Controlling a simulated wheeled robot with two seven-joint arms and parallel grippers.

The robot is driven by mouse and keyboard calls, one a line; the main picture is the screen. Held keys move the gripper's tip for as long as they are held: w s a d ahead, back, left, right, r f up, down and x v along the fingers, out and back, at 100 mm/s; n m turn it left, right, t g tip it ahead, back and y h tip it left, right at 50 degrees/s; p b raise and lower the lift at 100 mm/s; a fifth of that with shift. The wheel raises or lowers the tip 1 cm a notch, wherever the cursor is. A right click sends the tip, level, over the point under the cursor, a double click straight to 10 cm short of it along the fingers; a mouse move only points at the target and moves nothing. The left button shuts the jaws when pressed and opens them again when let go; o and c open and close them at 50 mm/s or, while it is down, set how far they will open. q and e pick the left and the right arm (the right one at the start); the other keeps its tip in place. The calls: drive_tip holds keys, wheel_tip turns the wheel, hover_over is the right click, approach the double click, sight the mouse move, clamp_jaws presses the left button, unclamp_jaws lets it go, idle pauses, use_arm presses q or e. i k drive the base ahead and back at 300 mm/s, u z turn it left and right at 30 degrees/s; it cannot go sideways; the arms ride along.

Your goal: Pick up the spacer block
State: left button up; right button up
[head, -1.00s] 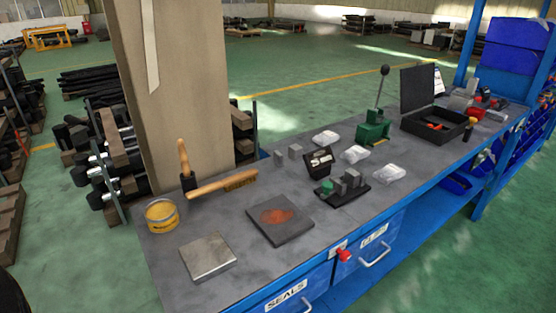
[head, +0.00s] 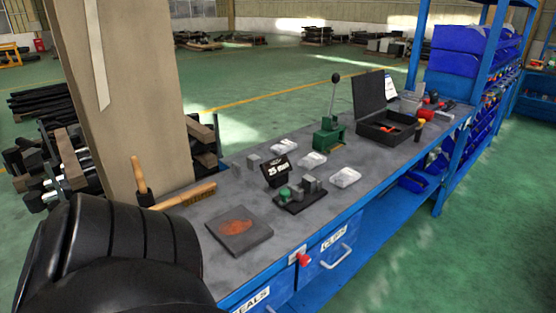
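Small grey metal blocks that could be the spacer block stand in two places on the grey bench top. One grey block (head: 253,162) stands near the back edge, left of a black sign (head: 278,171) reading "25 mm". More grey blocks (head: 311,184) sit on a dark plate (head: 303,203) in front of the sign, beside a green knob (head: 284,193). I cannot tell which one is the spacer block. Neither of my grippers is in view. A black, ribbed rounded part, probably of my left arm, fills the lower left and hides that end of the bench.
Clear bags (head: 345,177) lie near the sign. A green lever press (head: 329,137) and an open black case (head: 386,128) stand farther along. A dark slab with a rusty patch (head: 238,232) lies nearer. A brush (head: 186,197) and the beige column (head: 120,90) border the left.

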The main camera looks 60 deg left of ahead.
sight(236, 168)
drive_tip(key=i, duration=2.45)
drive_tip(key=u, duration=4)
